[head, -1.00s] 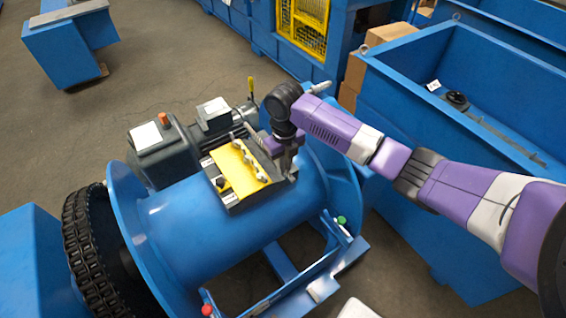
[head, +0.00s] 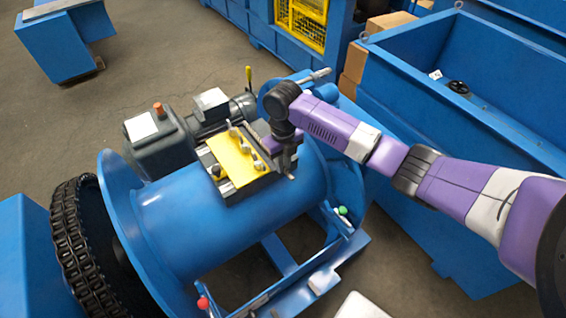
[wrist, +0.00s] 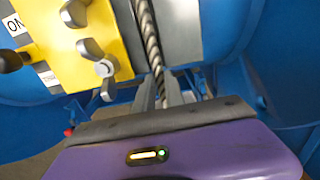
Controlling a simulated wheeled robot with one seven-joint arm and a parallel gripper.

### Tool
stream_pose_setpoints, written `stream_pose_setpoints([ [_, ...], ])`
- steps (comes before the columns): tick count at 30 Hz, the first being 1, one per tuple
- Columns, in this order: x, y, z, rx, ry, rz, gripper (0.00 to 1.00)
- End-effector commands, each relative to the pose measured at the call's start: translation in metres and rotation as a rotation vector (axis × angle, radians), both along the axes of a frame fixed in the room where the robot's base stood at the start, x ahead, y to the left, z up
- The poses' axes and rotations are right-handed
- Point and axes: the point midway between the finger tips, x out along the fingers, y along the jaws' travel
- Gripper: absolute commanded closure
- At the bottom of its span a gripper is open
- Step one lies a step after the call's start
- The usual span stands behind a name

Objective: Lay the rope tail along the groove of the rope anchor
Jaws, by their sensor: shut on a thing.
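The rope tail (wrist: 150,38) is a twisted grey strand. In the wrist view it runs from the top edge down between the fingers of my gripper (wrist: 164,92), which are shut on it. The rope anchor is the dark and grey block with a yellow plate (head: 232,158) on top of the blue drum (head: 190,222). The yellow plate with its grey wing knobs (wrist: 90,48) lies left of the rope in the wrist view. A grey strip (wrist: 181,30) lies just right of the rope. In the head view my gripper (head: 288,172) is at the block's right end. I cannot tell if the rope touches the groove floor.
A dark motor and gearbox (head: 160,142) stand behind the drum. A heavy chain (head: 75,238) runs at the drum's left. A large open blue bin (head: 440,100) is at the right. A lever with a yellow grip (head: 249,78) stands behind the block.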

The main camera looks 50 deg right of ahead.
Motion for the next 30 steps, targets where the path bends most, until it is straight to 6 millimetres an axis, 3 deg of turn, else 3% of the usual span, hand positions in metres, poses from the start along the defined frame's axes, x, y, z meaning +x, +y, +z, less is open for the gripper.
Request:
stream_pose_setpoints([
  [22,0.000,0.000,-0.011,0.000,-0.001,0.000,1.00],
  [23,0.000,0.000,-0.011,-0.001,-0.002,0.000,0.84],
  [26,0.000,0.000,-0.010,-0.001,-0.002,0.000,0.64],
  [30,0.000,0.000,-0.009,0.000,-0.001,0.000,0.60],
])
